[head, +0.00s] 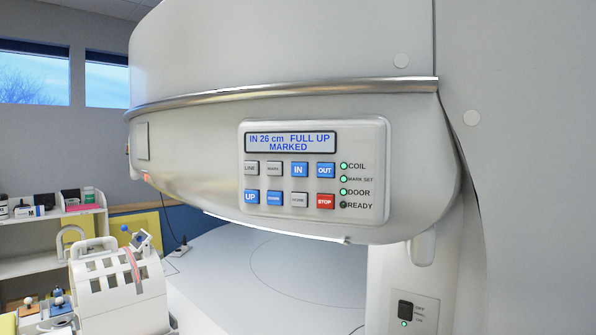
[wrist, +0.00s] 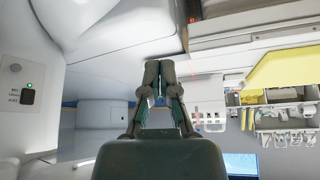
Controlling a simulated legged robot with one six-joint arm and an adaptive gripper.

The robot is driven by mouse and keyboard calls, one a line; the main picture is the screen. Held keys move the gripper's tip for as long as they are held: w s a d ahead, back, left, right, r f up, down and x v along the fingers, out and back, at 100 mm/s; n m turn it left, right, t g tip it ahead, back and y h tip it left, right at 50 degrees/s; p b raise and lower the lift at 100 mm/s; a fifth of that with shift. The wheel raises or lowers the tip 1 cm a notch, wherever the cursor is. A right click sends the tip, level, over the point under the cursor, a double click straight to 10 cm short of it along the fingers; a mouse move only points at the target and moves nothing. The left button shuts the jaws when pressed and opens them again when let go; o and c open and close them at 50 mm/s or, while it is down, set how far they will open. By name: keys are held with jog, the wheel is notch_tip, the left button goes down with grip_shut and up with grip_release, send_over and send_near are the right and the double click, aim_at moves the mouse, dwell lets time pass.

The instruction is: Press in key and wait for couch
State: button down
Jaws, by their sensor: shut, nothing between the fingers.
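The control panel (head: 315,215) is on the front of the white magnet housing in the head view. Its blue IN key (head: 299,170) is in the upper row, left of the blue OUT key (head: 325,170). The display (head: 290,142) reads "IN 26 cm FULL UP MARKED". The COIL, MARK SET and DOOR lamps are lit green; the READY lamp (head: 344,205) is dark. My gripper (wrist: 160,66) is shut and empty in the wrist view, with pale housing beyond its tips. It is not in the head view, and the IN key does not show in the wrist view.
A white slotted coil frame (head: 118,285) stands at lower left, before a shelf (head: 40,217) with boxes. A broad pale surface (head: 275,275) lies below the panel housing. A pillar with a small black switch (head: 405,309) stands at right.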

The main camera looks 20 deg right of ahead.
aim_at(295, 173)
jog(key=w+d+r+n+t, duration=0.2)
jog(key=w+r, duration=0.6)
jog(key=r, duration=0.4)
jog(key=w+d+r+n+t, duration=0.2)
jog(key=w+r+n+t, duration=0.2)
jog(key=w+r, duration=0.4)
jog(key=w+d+r+n+t, duration=0.2)
jog(key=w+r+t, duration=0.3)
jog(key=r, duration=1.2)
jog(key=w+n, duration=0.1)
jog(key=w, duration=0.2)
jog(key=shift+d+r+n, duration=0.3)
jog(key=shift+d+n, duration=0.05)
jog(key=shift+n, duration=0.05)
jog(key=shift+w+d, duration=3.1)
jog(key=shift+w, duration=0.1)
jog(key=shift+w+d, duration=0.25)
jog(key=shift+d, duration=0.05)
